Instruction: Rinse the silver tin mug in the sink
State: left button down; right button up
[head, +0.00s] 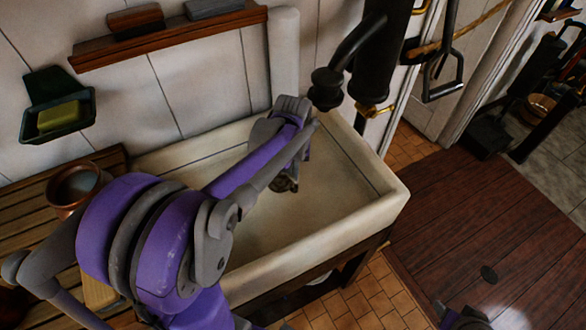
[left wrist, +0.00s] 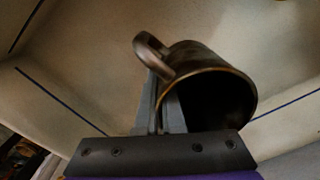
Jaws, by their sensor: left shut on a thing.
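The silver tin mug (left wrist: 212,62) looks dark and worn in the left wrist view. It is tilted, with its open mouth toward the camera and its handle at upper left. My left gripper (left wrist: 163,105) is shut on it, the fingers beside the handle. In the head view my left arm reaches over the pale sink (head: 335,215), and only a dark bit of the mug (head: 284,184) shows below the hand, inside the basin. The mug is left of and below the black pump spout (head: 326,92). No water is visible. My right gripper is not clearly seen.
The black pump (head: 375,60) with a brass tap (head: 376,110) stands over the sink's back right. A copper pot (head: 72,188) sits on the slatted board at left. A green soap holder (head: 58,105) and a wooden shelf (head: 170,35) are on the wall.

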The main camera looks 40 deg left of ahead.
pick_arm(q)
jog(key=shift+f+b, duration=2.05)
jog(key=shift+f, duration=2.15)
pick_arm(e)
notch_tip(320, 180, down, 6)
jog(key=s, duration=0.2)
jog(key=shift+s, duration=0.1)
pick_arm(q)
jog(key=shift+w+r+p, duration=0.1)
jog(key=shift+r+p, duration=1.7)
jog(key=shift+r, duration=1.5)
jog(key=shift+r+p, duration=1.8)
jog(key=shift+r, duration=3.55)
pick_arm(e)
jog(key=w+r, duration=0.4)
jog(key=r, duration=0.6)
jog(key=shift+w+t, duration=0.25)
jog(key=shift+t, duration=0.05)
jog(key=shift+r, duration=0.1)
